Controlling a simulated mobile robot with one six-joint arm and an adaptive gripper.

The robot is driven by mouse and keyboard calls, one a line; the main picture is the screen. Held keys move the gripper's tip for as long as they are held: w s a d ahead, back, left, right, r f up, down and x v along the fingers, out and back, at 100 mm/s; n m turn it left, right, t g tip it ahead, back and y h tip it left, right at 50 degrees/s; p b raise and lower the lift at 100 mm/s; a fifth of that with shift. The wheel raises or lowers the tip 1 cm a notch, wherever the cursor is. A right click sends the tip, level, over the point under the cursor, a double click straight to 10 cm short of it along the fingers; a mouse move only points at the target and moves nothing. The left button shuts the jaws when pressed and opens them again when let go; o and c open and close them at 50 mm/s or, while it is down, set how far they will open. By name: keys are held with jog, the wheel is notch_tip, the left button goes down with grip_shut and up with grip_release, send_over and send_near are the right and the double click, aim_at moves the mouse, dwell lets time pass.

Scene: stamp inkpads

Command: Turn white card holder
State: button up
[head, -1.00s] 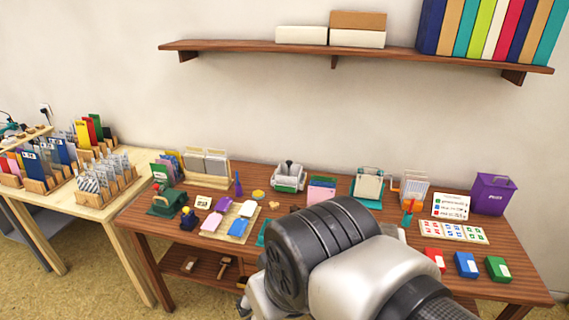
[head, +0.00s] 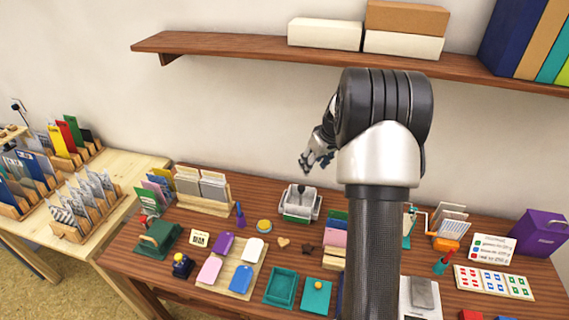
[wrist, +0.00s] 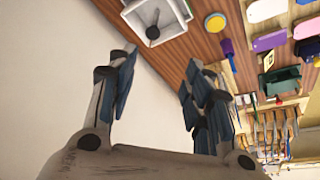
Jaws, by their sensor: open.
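My gripper (head: 312,162) is open and empty, raised above the back of the brown table, in front of the wall. The wrist view shows its spread fingers (wrist: 160,85) with nothing between them. A light wire rack of pale cards (head: 452,218) stands at the back right, right of my arm and partly overlapped by an orange part. A wooden holder with grey-white cards (head: 203,190) stands at the back left. I cannot tell which of them is the white card holder. My arm hides part of the table between them.
A white device with a black knob (head: 300,206) stands below my gripper; it also shows in the wrist view (wrist: 135,22). A yellow round pad (head: 264,226), a purple stamp (head: 240,216) and colored pads are nearby. A shelf with boxes (head: 240,52) hangs above.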

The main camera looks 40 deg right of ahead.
aim_at(302, 188)
jog(key=b+x, duration=0.1)
jog(key=x, duration=0.5)
jog(key=d+b+x, duration=0.1)
jog(key=x, duration=0.5)
jog(key=b+x, duration=0.1)
jog(key=x, duration=0.5)
jog(key=shift+w+d+f, duration=0.15)
jog(key=shift+w+d, duration=0.05)
jog(key=shift+d, duration=0.05)
grip_shut()
